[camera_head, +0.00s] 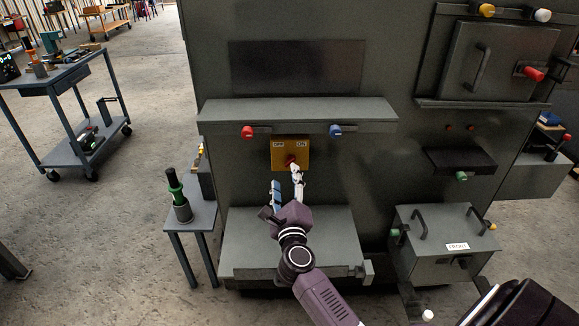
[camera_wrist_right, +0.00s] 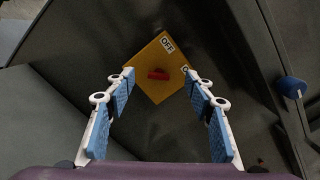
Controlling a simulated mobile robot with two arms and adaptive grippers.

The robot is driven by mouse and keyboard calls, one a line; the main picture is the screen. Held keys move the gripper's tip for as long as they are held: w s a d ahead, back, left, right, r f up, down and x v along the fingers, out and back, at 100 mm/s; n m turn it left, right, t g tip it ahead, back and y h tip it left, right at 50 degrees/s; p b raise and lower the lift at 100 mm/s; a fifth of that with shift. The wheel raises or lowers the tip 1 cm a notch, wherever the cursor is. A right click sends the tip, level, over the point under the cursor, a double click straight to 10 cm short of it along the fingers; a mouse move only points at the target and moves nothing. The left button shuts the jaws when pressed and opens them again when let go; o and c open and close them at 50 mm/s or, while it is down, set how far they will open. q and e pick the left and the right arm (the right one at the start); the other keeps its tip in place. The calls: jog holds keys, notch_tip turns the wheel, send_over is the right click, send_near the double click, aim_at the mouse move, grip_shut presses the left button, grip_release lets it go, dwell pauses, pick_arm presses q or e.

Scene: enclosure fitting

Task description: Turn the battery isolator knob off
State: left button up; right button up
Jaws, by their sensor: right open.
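The battery isolator is a red knob (camera_head: 290,161) on a yellow plate (camera_head: 280,151) with OFF and ON labels, on the front of the grey enclosure under a shelf. The red knob (camera_wrist_right: 158,75) also shows in the right wrist view, between and beyond the fingers, on the tilted yellow plate (camera_wrist_right: 155,52). My right gripper (camera_head: 287,180) is in front of and just below the plate in the head view. In the wrist view the right gripper (camera_wrist_right: 160,88) is open with blue-padded fingers wide apart and nothing between them. My left gripper is not in view.
Above the plate a grey shelf (camera_head: 300,112) juts out, with a red knob (camera_head: 247,132) and a blue knob (camera_head: 335,130) under its edge. A lower ledge (camera_head: 240,245) sits below my arm. A lidded box (camera_head: 445,250) stands right; a small side table (camera_head: 200,215) stands left.

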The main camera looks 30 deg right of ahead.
aim_at(289, 162)
jog(key=shift+m+g+h, duration=0.4)
jog(key=shift+m+g, duration=0.2)
jog(key=shift+m, duration=0.1)
jog(key=x, duration=0.2)
jog(key=f+x, duration=0.1)
jog(key=x, duration=0.2)
jog(key=d+x, duration=0.1)
jog(key=x, duration=0.2)
jog(key=shift+s+d+f, duration=0.1)
jog(key=shift+s+f, duration=0.05)
